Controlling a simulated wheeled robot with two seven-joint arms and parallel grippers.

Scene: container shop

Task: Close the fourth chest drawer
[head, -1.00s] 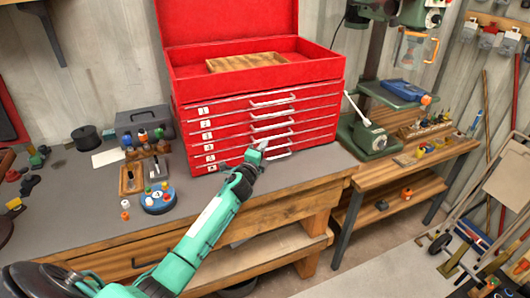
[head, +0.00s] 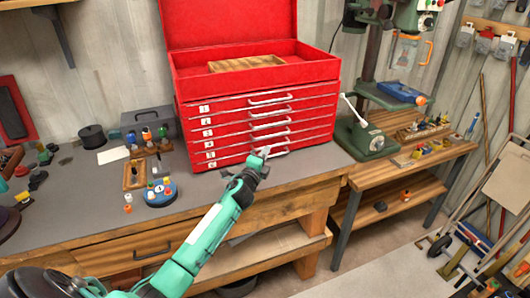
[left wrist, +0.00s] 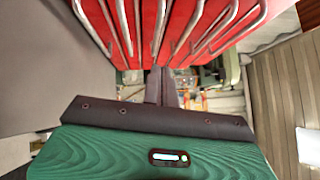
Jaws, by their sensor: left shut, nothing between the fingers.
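The red chest (head: 182,125) stands on the workbench with its lid up. Its front has a stack of numbered drawers with metal bar handles. The fourth drawer (head: 232,141) looks about flush with those around it; a small gap cannot be ruled out. My left gripper (head: 264,152) is shut and empty, in front of the lower drawers near their handles. It hides part of the lowest handles. In the left wrist view, the shut fingers (left wrist: 160,86) are just below the red drawer fronts (left wrist: 180,25) and handles; contact cannot be told. My right gripper is not in view.
A wooden tray (head: 246,63) sits in the chest's open top. Left on the workbench (head: 85,205) are a grey toolbox (head: 147,122), a blue round holder (head: 160,193) and small parts. A green press (head: 366,140) stands close on the right. The bench in front is mostly clear.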

